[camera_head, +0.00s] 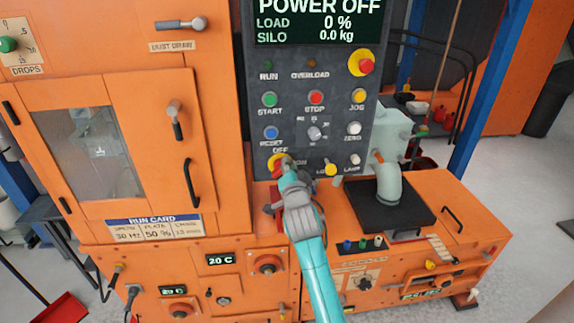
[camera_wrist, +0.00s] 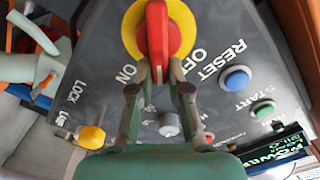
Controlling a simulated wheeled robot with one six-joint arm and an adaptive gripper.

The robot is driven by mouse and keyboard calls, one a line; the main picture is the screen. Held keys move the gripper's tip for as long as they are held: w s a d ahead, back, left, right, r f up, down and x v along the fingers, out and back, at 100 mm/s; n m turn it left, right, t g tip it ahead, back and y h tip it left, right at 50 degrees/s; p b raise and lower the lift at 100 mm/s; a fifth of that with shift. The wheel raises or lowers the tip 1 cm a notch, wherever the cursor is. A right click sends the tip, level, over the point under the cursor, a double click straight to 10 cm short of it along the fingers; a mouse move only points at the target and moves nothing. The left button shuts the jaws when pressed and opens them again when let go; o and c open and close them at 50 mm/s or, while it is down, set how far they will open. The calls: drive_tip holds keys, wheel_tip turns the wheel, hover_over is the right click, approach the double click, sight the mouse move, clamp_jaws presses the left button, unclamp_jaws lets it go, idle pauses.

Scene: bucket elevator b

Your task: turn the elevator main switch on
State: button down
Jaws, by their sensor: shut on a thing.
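The main switch is a red handle (camera_wrist: 158,32) on a yellow disc (camera_wrist: 181,38), at the bottom left of the dark control panel. OFF and ON are printed beside it; in the wrist view the handle's near end lies between these two words. In the head view the yellow disc (camera_head: 271,162) is partly hidden behind my gripper (camera_head: 287,164). In the wrist view my gripper (camera_wrist: 160,72) is shut on the red handle, one finger on each side. The display (camera_head: 318,20) reads POWER OFF, load 0 %, silo 0.0 kg.
A yellow knob (camera_head: 330,169) sits right of the switch, with a blue reset button (camera_head: 271,132) above. A red emergency button (camera_head: 366,63) is at the panel's upper right. A grey pipe elbow (camera_head: 388,182) stands at the right. An orange ledge lies below the panel.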

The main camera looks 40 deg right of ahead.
drive_tip(key=shift+s+d+f+m, duration=0.1)
drive_tip(key=shift+f+m, duration=0.2)
drive_tip(key=shift+m, duration=1.1)
drive_tip(key=shift+d+f+m, duration=0.1)
drive_tip(key=shift+f+m, duration=0.15)
drive_tip(key=shift+m, duration=1.15)
drive_tip(key=shift+s+d+f+m, duration=0.1)
drive_tip(key=shift+f+m, duration=0.2)
drive_tip(key=shift+m, duration=1.1)
drive_tip(key=c, duration=1.1)
unclamp_jaws()
drive_tip(key=shift+w+f, duration=0.1)
drive_tip(key=shift+w, duration=0.05)
drive_tip(key=v, duration=1.2)
